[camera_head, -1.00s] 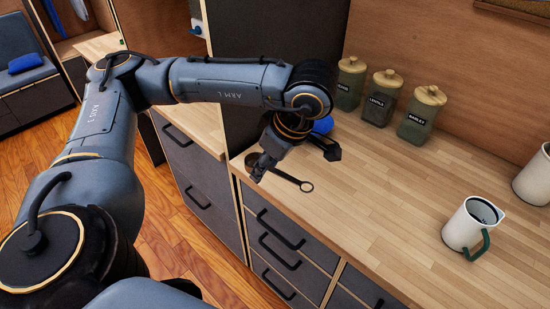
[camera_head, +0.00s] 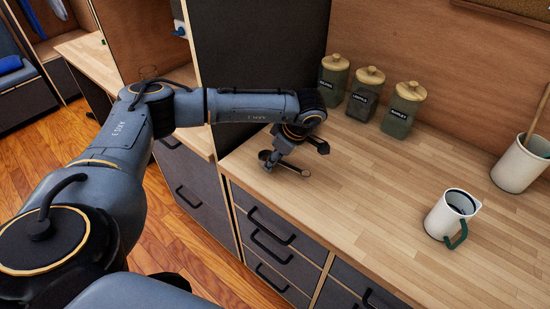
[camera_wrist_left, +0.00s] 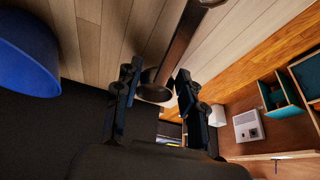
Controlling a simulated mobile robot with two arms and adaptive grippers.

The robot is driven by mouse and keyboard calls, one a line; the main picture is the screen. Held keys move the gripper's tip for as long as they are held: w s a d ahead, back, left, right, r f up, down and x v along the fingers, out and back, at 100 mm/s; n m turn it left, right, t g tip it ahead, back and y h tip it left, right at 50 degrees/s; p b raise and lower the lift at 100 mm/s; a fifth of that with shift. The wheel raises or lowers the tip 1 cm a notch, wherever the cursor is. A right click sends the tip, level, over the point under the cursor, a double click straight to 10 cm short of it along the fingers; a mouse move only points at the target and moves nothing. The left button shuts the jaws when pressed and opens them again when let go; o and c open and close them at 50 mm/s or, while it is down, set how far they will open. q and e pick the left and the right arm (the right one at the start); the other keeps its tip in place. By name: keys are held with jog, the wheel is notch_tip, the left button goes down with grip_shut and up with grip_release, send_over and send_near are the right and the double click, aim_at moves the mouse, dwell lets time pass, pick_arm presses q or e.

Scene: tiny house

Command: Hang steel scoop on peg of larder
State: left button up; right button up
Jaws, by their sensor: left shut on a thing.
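The steel scoop (camera_head: 303,172) is at the counter's left end, with its dark round bowl to the left and its ringed handle end to the right. My left gripper (camera_head: 281,160) is over it, shut on the scoop. In the left wrist view the scoop's long handle (camera_wrist_left: 178,42) runs between the two fingers (camera_wrist_left: 157,84). I cannot tell whether the scoop touches the counter. A tall dark panel (camera_head: 255,60), perhaps the larder's side, stands behind my left arm. I cannot make out a peg. My right gripper is not in view.
Three labelled jars, the nearest one green (camera_head: 402,112), stand along the back wall. A white jug (camera_head: 450,215) and a white crock (camera_head: 520,165) stand to the right. The middle of the wooden counter (camera_head: 350,185) is clear. A blue object (camera_wrist_left: 25,55) is close in the left wrist view.

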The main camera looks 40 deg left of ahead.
pick_arm(q)
jog(key=shift+f, duration=0.55)
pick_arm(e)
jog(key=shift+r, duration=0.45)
pick_arm(q)
jog(key=shift+s+f, duration=0.1)
jog(key=shift+f, duration=0.2)
jog(key=o, duration=1.1)
jog(key=shift+r, duration=0.1)
jog(key=shift+o, duration=0.2)
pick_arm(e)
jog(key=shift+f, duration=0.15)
